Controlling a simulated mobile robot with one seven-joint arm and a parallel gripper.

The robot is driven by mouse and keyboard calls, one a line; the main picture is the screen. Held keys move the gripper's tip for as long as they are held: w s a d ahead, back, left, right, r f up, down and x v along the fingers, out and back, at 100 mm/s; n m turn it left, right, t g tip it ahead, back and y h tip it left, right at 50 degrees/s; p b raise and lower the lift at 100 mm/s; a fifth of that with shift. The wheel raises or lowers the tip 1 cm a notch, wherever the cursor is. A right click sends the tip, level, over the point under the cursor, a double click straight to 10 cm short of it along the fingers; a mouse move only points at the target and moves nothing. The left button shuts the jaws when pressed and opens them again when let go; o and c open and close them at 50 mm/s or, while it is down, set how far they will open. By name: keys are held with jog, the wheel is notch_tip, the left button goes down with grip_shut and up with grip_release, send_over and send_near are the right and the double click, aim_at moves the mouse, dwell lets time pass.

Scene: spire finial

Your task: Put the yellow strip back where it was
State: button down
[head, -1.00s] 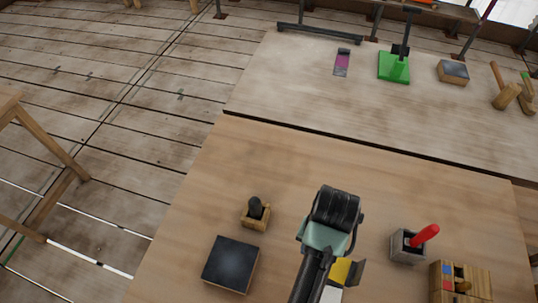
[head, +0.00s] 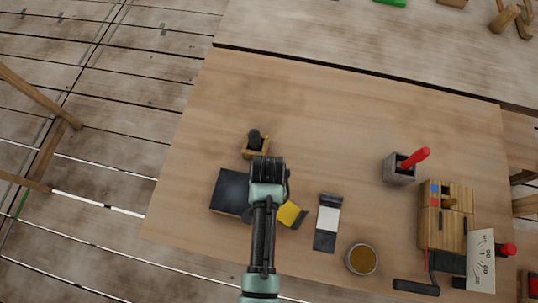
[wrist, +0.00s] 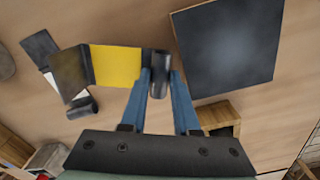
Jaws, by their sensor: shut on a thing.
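The yellow strip (head: 290,213) has a yellow middle and dark ends. In the wrist view the yellow strip (wrist: 116,66) reaches left from my gripper (wrist: 161,80), whose blue fingers are shut on its dark right end. It appears to be held above the table; the height is hard to judge. In the head view my arm hides the fingers. A dark square pad (head: 230,190) lies just left of my gripper, and the pad (wrist: 228,45) is at upper right in the wrist view. A similar white strip (head: 327,222) lies flat to the right, its dark ends showing.
A small wooden holder with a dark knob (head: 255,143) stands behind the pad. To the right are a round tin (head: 361,259), a grey box with a red handle (head: 400,168), a wooden block box (head: 447,215) and a paper (head: 481,262). The table's middle is clear.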

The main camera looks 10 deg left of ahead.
jog(key=shift+f, duration=1.65)
jog(key=shift+f, duration=0.2)
jog(key=c, duration=0.9)
grip_release()
